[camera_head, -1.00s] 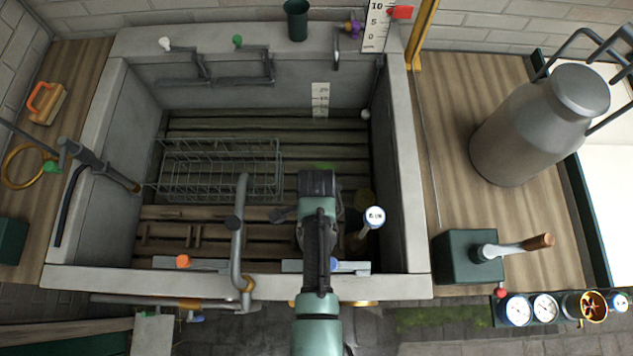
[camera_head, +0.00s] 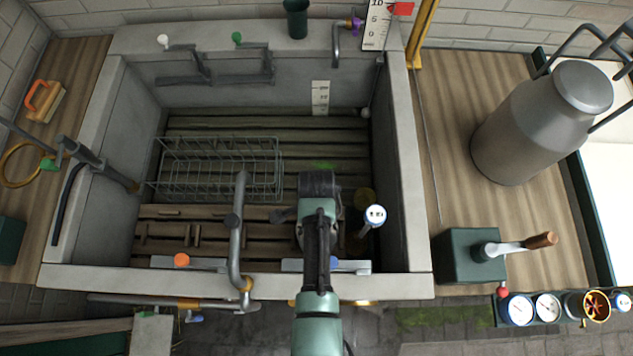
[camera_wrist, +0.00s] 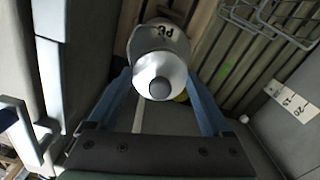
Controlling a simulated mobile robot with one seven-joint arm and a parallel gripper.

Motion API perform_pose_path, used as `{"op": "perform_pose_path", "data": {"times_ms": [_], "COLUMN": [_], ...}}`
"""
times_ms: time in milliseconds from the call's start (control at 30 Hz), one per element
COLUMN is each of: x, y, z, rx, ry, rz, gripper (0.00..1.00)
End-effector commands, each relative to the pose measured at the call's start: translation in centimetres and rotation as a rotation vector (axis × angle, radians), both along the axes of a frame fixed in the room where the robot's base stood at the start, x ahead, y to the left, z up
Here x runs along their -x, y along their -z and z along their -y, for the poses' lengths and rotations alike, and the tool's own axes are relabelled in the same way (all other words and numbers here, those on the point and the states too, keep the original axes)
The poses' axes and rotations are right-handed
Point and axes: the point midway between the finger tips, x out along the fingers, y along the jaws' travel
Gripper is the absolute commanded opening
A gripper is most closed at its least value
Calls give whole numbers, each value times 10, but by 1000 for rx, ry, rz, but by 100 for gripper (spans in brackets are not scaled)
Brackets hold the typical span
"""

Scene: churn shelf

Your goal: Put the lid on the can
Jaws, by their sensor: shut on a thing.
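The can (camera_head: 540,125) is a large grey metal churn. It stands tilted in the picture on the wooden counter at the right of the head view, with a round flat top facing up. My gripper (camera_wrist: 161,78) points down into the basin; the arm hides its fingers in the head view. In the wrist view its two blue fingers are shut on a silvery domed piece (camera_wrist: 151,66) with a dark knob. I cannot tell for certain that this piece is the lid. A pale surface with dark letters shows behind it.
The stone basin (camera_head: 415,210) has a slatted floor and a wire rack (camera_head: 220,165) inside. A bent grey pipe (camera_head: 237,225) rises left of my arm. A round white-faced part (camera_head: 375,216) is close on the right. A green box with a lever (camera_head: 468,254) stands before the can.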

Motion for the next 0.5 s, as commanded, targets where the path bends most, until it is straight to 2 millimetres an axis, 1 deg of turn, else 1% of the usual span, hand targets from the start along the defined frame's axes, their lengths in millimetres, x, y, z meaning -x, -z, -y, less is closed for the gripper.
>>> {"op": "perform_pose_path", "data": {"times_ms": [33,67,133,367,500], "x": [1,1,1,3,3], "y": [1,1,2,3,-3], "z": [0,0,0,0,0], "rx": [0,-1,-1,0,1], "ry": [0,0,0,0,0], "rz": [-1,-1,-1,-6,-6], "gripper": [28,87,100,100,100]}}
